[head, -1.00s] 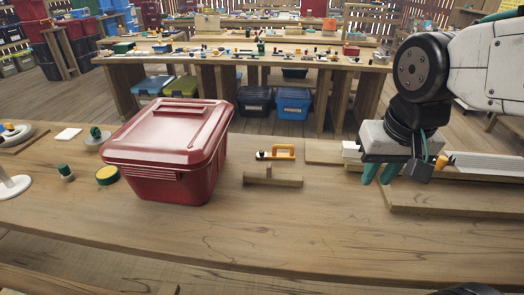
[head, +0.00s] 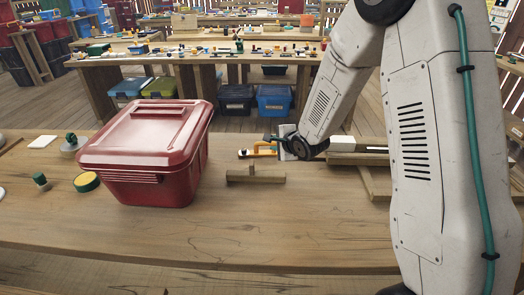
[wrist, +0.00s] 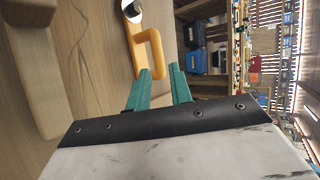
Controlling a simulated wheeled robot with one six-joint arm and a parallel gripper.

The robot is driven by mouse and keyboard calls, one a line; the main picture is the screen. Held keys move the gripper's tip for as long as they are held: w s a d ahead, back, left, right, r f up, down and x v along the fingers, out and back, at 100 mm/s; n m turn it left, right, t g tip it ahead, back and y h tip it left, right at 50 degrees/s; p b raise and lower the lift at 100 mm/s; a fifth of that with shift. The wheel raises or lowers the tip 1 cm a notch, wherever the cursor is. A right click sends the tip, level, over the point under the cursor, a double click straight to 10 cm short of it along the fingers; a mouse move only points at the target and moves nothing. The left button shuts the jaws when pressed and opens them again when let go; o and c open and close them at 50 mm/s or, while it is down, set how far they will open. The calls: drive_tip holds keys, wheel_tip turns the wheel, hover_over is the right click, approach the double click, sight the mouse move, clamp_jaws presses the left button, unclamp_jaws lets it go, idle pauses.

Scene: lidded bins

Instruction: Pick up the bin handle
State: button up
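The bin handle (head: 262,148) is an orange-yellow loop lying on the bench behind a wooden T-shaped block, right of the red lidded bin (head: 150,188). In the wrist view the handle (wrist: 152,38) stands just beyond my fingertips, with its near end close to the gap between them. My gripper (head: 273,140) is at the handle's right end in the head view, partly hidden by its own wrist. In the wrist view its two green fingers (wrist: 160,71) are apart with nothing clearly held between them. Whether they touch the handle cannot be told.
The wooden block (head: 256,177) lies just in front of the handle. Wooden boards (head: 372,180) lie to the right, partly behind my arm. A yellow-topped round piece (head: 87,182) and small items are left of the bin. The front of the bench is clear.

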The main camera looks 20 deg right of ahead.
sight(265, 144)
drive_tip(key=shift+w+a+f, duration=0.15)
drive_tip(key=shift+w+f, duration=0.15)
drive_tip(key=shift+f, duration=0.1)
drive_tip(key=x, duration=0.7)
drive_tip(key=shift+w+a, duration=0.15)
drive_tip(key=shift+a, duration=0.1)
clamp_jaws()
